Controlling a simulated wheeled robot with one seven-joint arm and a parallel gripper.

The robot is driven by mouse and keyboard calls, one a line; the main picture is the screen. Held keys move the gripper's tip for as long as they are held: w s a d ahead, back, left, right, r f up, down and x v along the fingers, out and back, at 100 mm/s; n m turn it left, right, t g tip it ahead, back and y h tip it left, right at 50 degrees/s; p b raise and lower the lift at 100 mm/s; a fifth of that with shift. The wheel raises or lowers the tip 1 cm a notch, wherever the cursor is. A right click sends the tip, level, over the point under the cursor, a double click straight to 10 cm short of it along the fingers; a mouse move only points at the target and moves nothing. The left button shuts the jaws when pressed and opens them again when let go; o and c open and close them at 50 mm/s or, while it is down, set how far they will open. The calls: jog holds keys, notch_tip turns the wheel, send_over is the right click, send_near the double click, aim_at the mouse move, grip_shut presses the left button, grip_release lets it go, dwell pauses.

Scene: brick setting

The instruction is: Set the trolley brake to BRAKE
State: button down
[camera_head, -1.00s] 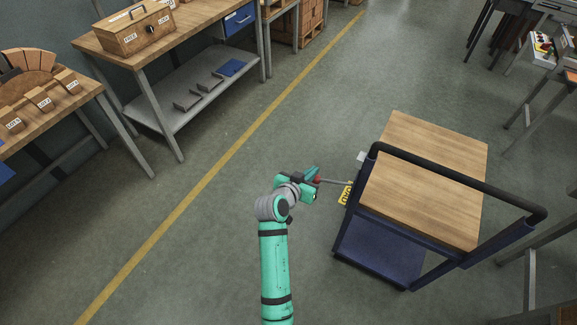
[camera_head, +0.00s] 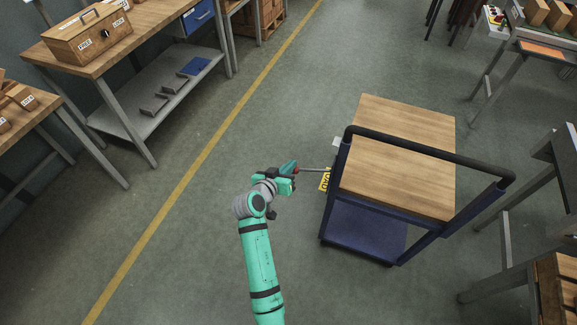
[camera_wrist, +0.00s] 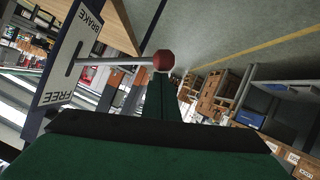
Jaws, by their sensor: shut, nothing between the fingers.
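The trolley (camera_head: 405,190) has a wooden top, dark blue frame and black push handle. Its brake lever (camera_head: 314,170) sticks out from the left side and ends in a red knob. In the wrist view the lever (camera_wrist: 115,62) comes out of a slot in a white plate (camera_wrist: 72,60) marked BRAKE at the upper end and FREE at the lower. The rod sits around the slot's middle, somewhat toward FREE. My gripper (camera_head: 291,173) is shut and empty at the lever's end. In the wrist view the red knob (camera_wrist: 163,60) is just beyond the fingertips (camera_wrist: 162,80); whether they touch is unclear.
A yellow floor line (camera_head: 205,155) runs left of my arm. A workbench (camera_head: 110,45) with a wooden box stands at the upper left. Other benches (camera_head: 535,215) stand close on the right.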

jog(key=shift+s+d+f, duration=0.15)
jog(key=shift+f, duration=0.3)
jog(key=s+a+r, duration=0.4)
jog(key=s+r, duration=0.3)
jog(key=r, duration=0.1)
jog(key=shift+a+r, duration=0.4)
